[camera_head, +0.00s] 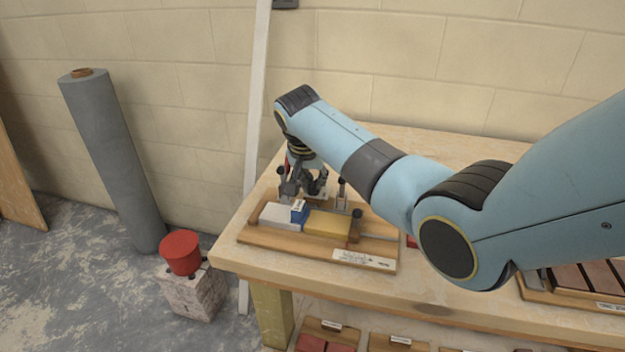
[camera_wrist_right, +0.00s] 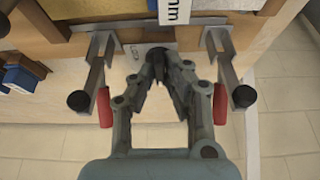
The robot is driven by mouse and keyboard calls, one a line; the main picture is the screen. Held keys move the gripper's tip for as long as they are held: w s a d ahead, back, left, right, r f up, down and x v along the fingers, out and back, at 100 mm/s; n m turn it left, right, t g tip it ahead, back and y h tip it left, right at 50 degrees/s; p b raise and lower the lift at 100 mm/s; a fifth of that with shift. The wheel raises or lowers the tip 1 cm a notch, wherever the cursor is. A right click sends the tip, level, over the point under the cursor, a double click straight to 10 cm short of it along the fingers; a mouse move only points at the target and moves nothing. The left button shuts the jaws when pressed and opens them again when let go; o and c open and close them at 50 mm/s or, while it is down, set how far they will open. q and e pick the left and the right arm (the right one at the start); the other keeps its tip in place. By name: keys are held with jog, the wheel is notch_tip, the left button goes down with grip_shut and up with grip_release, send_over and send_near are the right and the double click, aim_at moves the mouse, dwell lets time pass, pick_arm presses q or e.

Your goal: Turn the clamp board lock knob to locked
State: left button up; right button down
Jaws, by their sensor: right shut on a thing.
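The clamp board (camera_head: 290,246) is a wooden base on the bench, holding a grey block (camera_head: 270,215), a blue block (camera_head: 298,212) and a yellow block (camera_head: 328,223). My right gripper (camera_head: 308,192) is over its back edge. In the right wrist view, its fingers (camera_wrist_right: 162,75) are closed around a small dark knob (camera_wrist_right: 156,56) at the board's edge. The fingers partly cover the knob, and I cannot tell which way it is turned. Metal clamp arms with black tips and red grips stand left (camera_wrist_right: 93,75) and right (camera_wrist_right: 230,75) of the gripper. My left gripper is out of view.
The wooden bench (camera_head: 440,306) carries another wooden rack (camera_head: 540,290) at right, partly behind my arm. A red tub (camera_head: 181,252) sits on a pale block (camera_head: 193,291) on the floor. A grey roll (camera_head: 110,160) leans on the wall. Trays with red pieces lie below the bench.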

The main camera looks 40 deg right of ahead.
jog(key=shift+w+a+m+g, duration=0.1)
jog(key=shift+m+g, duration=0.2)
jog(key=shift+m, duration=0.7)
jog(key=shift+m+g+h, duration=0.3)
jog(key=shift+m+h, duration=0.1)
jog(key=shift+m, duration=0.5)
jog(key=shift+w+m+g+b, duration=0.1)
jog(key=shift+m+g+b, duration=0.3)
jog(key=shift+m, duration=0.5)
jog(key=m+g+b, duration=0.1)
jog(key=m, duration=0.1)
jog(key=shift+f+m+b, duration=0.1)
jog(key=shift+m+b, duration=0.25)
jog(key=shift+m, duration=0.05)
jog(key=m+g+b, duration=0.1)
jog(key=m+b, duration=0.1)
jog(key=m+g+b, duration=0.1)
jog(key=m+b, duration=0.1)
jog(key=m, duration=0.1)
jog(key=shift+w+b, duration=0.1)
jog(key=shift+b, duration=0.25)
jog(key=m+y+b, duration=0.1)
jog(key=m+b, duration=0.1)
jog(key=m, duration=0.1)
jog(key=shift+g, duration=0.4)
jog(key=shift+m+b, duration=0.7)
jog(key=shift+b, duration=0.1)
